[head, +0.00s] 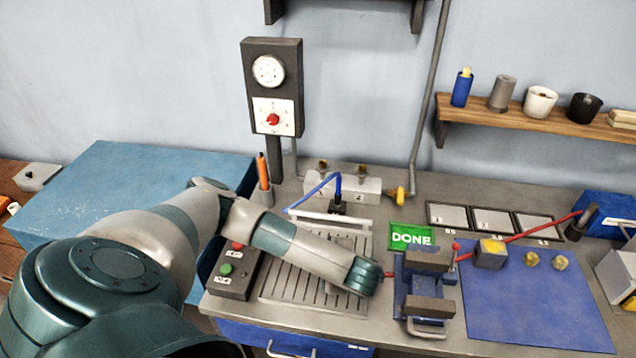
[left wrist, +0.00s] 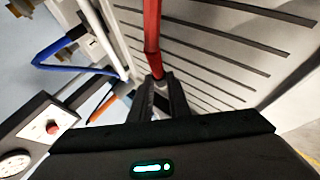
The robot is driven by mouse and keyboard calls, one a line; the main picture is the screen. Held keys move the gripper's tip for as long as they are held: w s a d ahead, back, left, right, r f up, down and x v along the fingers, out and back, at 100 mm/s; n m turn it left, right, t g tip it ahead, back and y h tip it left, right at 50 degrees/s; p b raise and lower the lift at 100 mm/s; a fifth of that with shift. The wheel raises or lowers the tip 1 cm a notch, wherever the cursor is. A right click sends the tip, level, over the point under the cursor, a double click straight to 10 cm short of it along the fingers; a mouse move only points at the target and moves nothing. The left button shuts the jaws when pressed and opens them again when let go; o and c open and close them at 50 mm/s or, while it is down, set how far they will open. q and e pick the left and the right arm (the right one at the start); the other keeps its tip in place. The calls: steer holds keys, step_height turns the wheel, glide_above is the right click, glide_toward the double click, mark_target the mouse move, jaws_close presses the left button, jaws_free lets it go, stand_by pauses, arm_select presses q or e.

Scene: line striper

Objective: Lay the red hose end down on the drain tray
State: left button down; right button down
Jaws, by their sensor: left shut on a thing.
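The red hose (left wrist: 152,35) is held between the fingers of my left gripper (left wrist: 160,92), which is shut on it in the left wrist view. The slotted drain tray (left wrist: 215,60) lies behind the fingers there; I cannot tell whether the hose touches it. In the head view the drain tray (head: 283,287) is partly covered by my left arm. The arm's end is over the tray's right side and hides the fingertips. The red hose (head: 530,231) runs right, behind the vise and a yellow-topped block, to a dark fitting. My right gripper is not in view.
A button box (head: 236,268) is left of the tray. A blue hose (head: 315,190) arches behind it. A blue mat (head: 530,305) lies right.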

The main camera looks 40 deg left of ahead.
arm_select(q)
steer(key=c, duration=1.6)
jaws_free()
steer(key=shift+v, duration=2.35)
steer(key=shift+d+r, duration=0.35)
steer(key=shift+d, duration=0.05)
steer(key=b+v, duration=0.2)
steer(key=v, duration=0.9)
steer(key=shift+s+d+r, duration=0.15)
steer(key=shift+s+d, duration=0.05)
steer(key=shift+d, duration=0.05)
